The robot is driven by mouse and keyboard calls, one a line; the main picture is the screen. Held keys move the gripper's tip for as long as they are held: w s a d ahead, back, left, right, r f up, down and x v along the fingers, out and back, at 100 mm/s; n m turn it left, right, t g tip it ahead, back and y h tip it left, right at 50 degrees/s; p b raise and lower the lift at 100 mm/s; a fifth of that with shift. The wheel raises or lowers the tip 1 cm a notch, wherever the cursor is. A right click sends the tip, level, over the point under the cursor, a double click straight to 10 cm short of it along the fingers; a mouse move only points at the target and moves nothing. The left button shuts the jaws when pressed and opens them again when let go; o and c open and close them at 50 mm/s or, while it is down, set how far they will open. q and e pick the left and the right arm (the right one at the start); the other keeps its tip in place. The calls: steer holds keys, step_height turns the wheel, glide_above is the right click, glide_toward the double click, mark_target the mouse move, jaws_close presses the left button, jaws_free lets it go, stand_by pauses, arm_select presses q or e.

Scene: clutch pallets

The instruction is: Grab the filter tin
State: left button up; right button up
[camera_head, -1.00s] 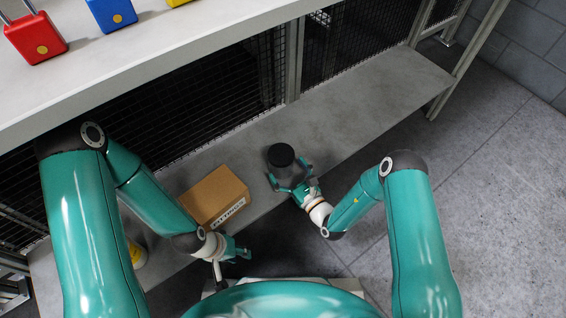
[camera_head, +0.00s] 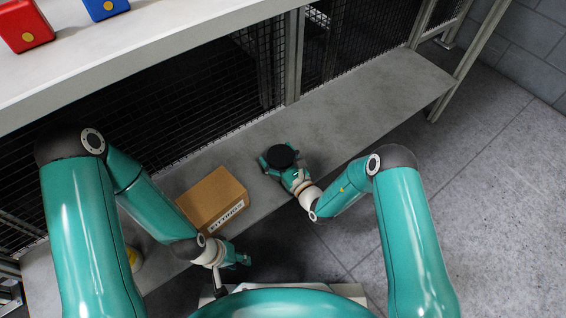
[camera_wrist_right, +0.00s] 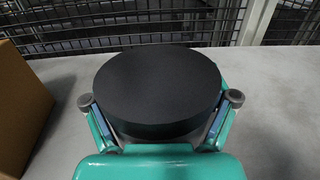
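The filter tin, a dark round can with a flat black top (camera_head: 281,156), stands upright on the grey lower shelf, right of a cardboard box. In the right wrist view its black top (camera_wrist_right: 158,88) fills the middle. My right gripper (camera_head: 282,163) is around the tin, one finger on each side. In the wrist view its fingertips (camera_wrist_right: 160,100) spread wider than the top, with a slim gap at the right; contact at the left is unclear. It looks open. My left gripper (camera_head: 243,262) hangs in front of the shelf, away from the tin; its fingers are too small to read.
The cardboard box (camera_head: 205,190) with dark print stands left of the tin. A white and yellow item (camera_head: 134,258) is partly hidden behind my left arm. Wire mesh backs the lower shelf, which is clear to the right.

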steer(key=c, duration=0.8)
steer(key=shift+r, duration=0.1)
